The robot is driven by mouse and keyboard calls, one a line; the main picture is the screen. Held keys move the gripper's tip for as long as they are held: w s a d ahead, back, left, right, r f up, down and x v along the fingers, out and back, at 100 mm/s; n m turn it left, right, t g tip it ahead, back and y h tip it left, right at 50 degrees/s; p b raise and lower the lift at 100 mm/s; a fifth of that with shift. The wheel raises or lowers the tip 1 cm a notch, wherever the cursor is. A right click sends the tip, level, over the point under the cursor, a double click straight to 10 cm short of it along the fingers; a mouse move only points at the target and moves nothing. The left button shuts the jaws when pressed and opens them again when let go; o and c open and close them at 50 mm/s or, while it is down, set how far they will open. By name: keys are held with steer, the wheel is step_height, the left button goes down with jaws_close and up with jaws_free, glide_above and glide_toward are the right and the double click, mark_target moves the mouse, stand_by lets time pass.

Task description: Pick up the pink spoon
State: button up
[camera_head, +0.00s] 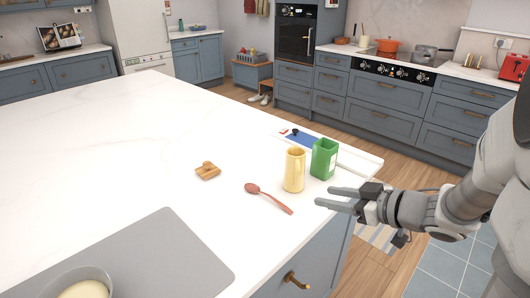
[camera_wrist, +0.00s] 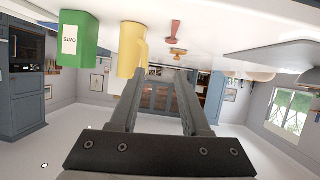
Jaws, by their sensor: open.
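The pink spoon (camera_head: 270,198) lies on the white counter near its front edge, bowl to the upper left and handle toward the lower right. In the wrist view, which looks upside down, the spoon (camera_wrist: 174,30) shows at the top, just beyond and above the fingers. My gripper (camera_head: 325,197) is open and empty at the counter's edge, to the right of the spoon's handle and apart from it. Its two fingers (camera_wrist: 160,75) point toward the counter side with nothing between them.
A yellow jug (camera_head: 294,170) stands just behind the spoon, with a green container (camera_head: 324,158) beside it. A small wooden item (camera_head: 208,171) lies to the left. A grey mat (camera_head: 170,245) with a bowl (camera_head: 75,284) is at front left. The counter's middle is clear.

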steer(key=f, duration=0.2)
steer(key=b, duration=0.4)
glide_toward(271, 197)
steer(key=w, duration=0.1)
steer(key=w+a+f, duration=0.1)
steer(key=shift+w+a+g+y, duration=0.2)
steer(key=shift+w+g+y, duration=0.1)
steer(key=shift+g+y, duration=0.1)
steer(key=shift+w+a+f, duration=0.1)
steer(key=shift+w+a, duration=0.25)
steer(key=shift+w, duration=0.05)
steer(key=b+x, duration=0.2)
steer(key=x, duration=0.3)
steer(key=shift+f, duration=0.2)
steer(key=shift+r, duration=0.1)
jaws_close()
